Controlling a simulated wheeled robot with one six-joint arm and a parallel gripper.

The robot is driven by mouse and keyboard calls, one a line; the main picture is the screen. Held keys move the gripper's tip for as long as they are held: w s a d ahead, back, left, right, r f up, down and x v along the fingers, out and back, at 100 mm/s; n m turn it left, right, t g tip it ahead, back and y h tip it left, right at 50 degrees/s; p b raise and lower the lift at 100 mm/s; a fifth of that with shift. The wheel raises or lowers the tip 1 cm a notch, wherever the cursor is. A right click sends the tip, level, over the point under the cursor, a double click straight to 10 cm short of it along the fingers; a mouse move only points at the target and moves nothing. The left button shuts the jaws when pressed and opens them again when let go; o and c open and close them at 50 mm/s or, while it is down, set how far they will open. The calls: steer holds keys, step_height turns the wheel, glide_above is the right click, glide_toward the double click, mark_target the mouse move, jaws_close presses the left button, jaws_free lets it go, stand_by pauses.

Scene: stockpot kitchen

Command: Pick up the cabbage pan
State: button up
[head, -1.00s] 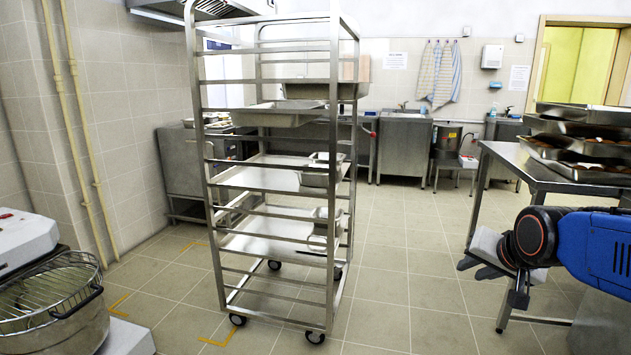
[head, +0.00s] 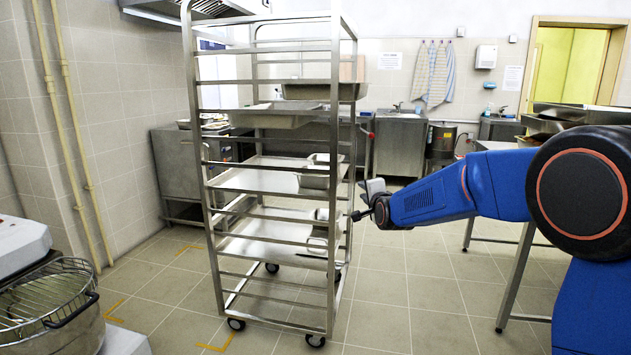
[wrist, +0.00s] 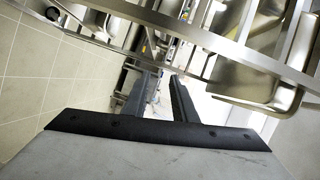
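A tall metal rack (head: 341,300) in the middle of the head view holds several steel pans at different heights. A deep pan (head: 325,91) is high on the right, a wide pan (head: 275,119) sits just below, and small pans (head: 316,181) sit on lower trays. No cabbage shows, so I cannot tell which is the cabbage pan. My gripper (head: 364,201) is beside the rack's right side, apart from the pans. In the wrist view, my gripper's two dark fingers (wrist: 161,85) are apart with nothing between them. A steel pan (wrist: 262,85) shows there at upper right.
A steel table with stacked trays (head: 565,114) stands at right, partly hidden by my arm. A mixer bowl (head: 50,315) stands at lower left. Counters and a sink unit (head: 401,145) line the back. Tiled floor (head: 400,290) is clear right of the rack.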

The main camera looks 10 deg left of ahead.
steer(key=shift+m+t+y, duration=0.6)
steer(key=shift+m, duration=0.2)
steer(key=shift+s+a+f+x, duration=0.3)
steer(key=shift+a+x, duration=0.25)
steer(key=shift+x, duration=3.35)
steer(key=shift+s+a+f+x, duration=0.2)
steer(key=shift+a+x, duration=0.35)
steer(key=shift+x, duration=3.35)
steer(key=shift+s+a+f+x, duration=0.2)
steer(key=shift+a+f+x, duration=0.25)
steer(key=shift+x, duration=3.45)
steer(key=shift+a+r, duration=0.1)
jaws_close()
steer(key=shift+r, duration=0.1)
